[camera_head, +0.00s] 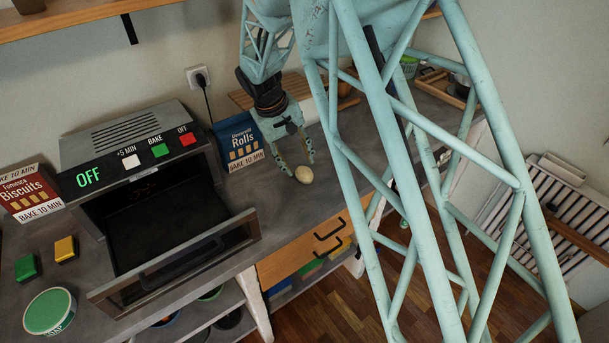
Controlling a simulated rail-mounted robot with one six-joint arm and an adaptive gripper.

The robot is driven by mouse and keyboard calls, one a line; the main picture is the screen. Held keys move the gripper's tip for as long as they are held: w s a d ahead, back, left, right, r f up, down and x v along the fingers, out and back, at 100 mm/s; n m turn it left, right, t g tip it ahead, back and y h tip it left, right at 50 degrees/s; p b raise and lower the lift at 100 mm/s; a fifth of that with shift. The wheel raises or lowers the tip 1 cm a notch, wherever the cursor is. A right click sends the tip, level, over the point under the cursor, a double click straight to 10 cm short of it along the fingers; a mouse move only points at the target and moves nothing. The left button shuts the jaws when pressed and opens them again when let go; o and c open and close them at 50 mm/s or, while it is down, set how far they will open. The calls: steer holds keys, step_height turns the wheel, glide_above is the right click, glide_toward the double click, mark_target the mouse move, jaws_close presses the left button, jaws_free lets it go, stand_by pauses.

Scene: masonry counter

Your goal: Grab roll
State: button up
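A small, round, pale roll (304,174) lies on the grey counter near its front edge, to the right of the oven. My gripper (295,164) is just above and behind it, pointing down. Its two fingers are spread apart and look empty, with the roll close by the fingertips. I cannot tell whether a finger touches the roll. A blue "Rolls" package (238,142) stands on the counter just left of my gripper.
An oven (140,150) reading "OFF" stands at left, its door (180,262) lowered open. A red Biscuits package (30,194), yellow block (66,249), green block (27,267) and green-lidded tub (50,311) sit at left. A wooden tray (440,92) lies at right.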

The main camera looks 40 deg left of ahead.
mark_target(302, 170)
steer(key=shift+w+f, duration=0.1)
steer(key=shift+f, duration=0.15)
steer(key=shift+x, duration=2.5)
steer(key=shift+w, duration=0.1)
steer(key=shift+r, duration=0.1)
steer(key=c, duration=0.6)
steer(key=shift+r, duration=0.15)
steer(key=shift+r, duration=1.45)
steer(key=shift+d+r, duration=0.1)
steer(key=shift+r, duration=0.1)
steer(key=s+d, duration=0.2)
steer(key=s, duration=0.3)
steer(key=s+d+r, duration=0.1)
steer(key=s+d, duration=0.1)
steer(key=s, duration=0.3)
steer(key=s+d+b, duration=0.1)
steer(key=s+d, duration=0.1)
steer(key=s, duration=0.2)
steer(key=shift+s+r, duration=0.2)
steer(key=shift+s, duration=0.2)
